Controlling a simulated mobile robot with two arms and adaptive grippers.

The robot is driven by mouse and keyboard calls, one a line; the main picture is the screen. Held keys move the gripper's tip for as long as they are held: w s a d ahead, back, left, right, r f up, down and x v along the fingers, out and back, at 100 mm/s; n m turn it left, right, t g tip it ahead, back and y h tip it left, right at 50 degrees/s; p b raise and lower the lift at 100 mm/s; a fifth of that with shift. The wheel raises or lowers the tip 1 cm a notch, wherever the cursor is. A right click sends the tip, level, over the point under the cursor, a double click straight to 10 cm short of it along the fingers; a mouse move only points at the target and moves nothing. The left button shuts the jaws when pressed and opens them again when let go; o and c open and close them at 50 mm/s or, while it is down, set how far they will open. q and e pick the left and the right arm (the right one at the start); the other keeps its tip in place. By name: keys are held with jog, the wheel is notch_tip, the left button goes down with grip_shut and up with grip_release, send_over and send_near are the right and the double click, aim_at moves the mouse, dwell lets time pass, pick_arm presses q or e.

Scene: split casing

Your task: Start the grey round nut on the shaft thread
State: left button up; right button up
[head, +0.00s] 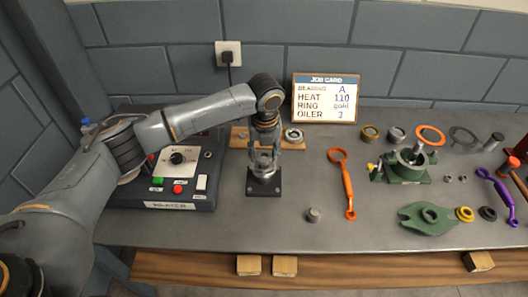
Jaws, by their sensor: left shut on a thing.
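My left gripper (264,158) points down over a small stand with a square black base (264,188). It is shut on a small grey part, which looks like the grey round nut, but the fingers largely hide it. The part is right at the top of the grey upright piece on the stand, which looks like the shaft. I cannot tell whether they touch, and no thread can be made out. My right gripper is not in view.
A heater box (160,190) is at left, under my arm. An orange spanner (347,185), a short grey cylinder (313,215), a green casing half (430,217) and a green housing (405,168) lie to the right. A job card (325,100) stands behind. The bench front is clear.

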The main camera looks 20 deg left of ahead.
pick_arm(q)
jog(key=shift+f, duration=0.5)
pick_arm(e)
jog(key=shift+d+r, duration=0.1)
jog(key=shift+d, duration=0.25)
